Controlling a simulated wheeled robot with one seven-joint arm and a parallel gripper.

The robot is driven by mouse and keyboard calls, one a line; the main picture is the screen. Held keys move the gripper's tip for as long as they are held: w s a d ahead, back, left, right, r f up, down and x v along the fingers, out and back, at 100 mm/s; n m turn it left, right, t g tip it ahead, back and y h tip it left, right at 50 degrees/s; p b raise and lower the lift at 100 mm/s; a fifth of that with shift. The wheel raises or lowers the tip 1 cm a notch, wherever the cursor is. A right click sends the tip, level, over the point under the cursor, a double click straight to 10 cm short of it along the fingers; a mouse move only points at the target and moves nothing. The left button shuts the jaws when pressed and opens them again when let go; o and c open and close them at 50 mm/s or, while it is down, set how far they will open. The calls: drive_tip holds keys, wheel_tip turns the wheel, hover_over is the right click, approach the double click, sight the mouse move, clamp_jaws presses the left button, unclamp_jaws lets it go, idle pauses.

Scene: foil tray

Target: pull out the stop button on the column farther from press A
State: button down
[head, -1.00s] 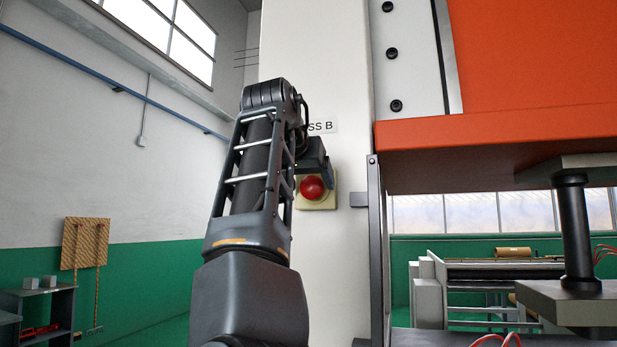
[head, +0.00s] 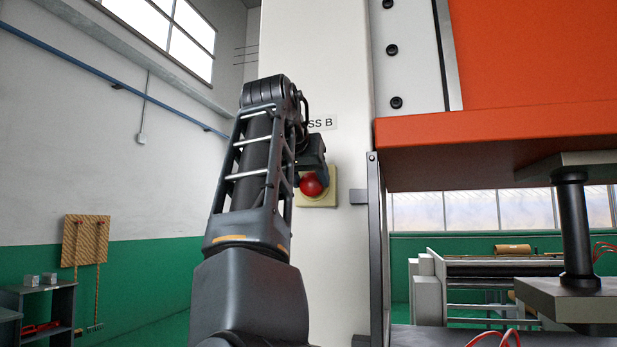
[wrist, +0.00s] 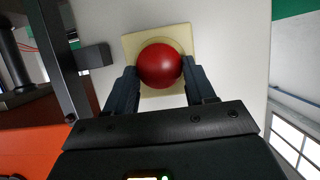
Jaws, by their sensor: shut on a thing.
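The red stop button (head: 312,185) sits on a pale yellow plate (head: 330,199) on the white column (head: 345,270). A label on the column above it ends in "SS B"; my arm hides its start. In the wrist view the round red button (wrist: 160,66) lies between the two dark fingers of my gripper (wrist: 161,78), on its yellow plate (wrist: 134,46). My gripper is shut on the button's sides. In the head view my arm partly covers the fingers and the left side of the plate.
An orange press (head: 520,80) with a dark metal post (head: 573,230) stands right of the column. A small grey bracket (head: 359,197) sticks out just right of the button plate. A dark shelf (head: 50,300) stands far left by the wall.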

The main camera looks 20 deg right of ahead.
drive_tip(key=shift+s+a, duration=0.4)
drive_tip(key=shift+s, duration=0.15)
drive_tip(key=shift+c, duration=2.1)
unclamp_jaws()
drive_tip(key=b+v, duration=0.2)
drive_tip(key=v, duration=0.6)
drive_tip(key=shift+f, duration=0.1)
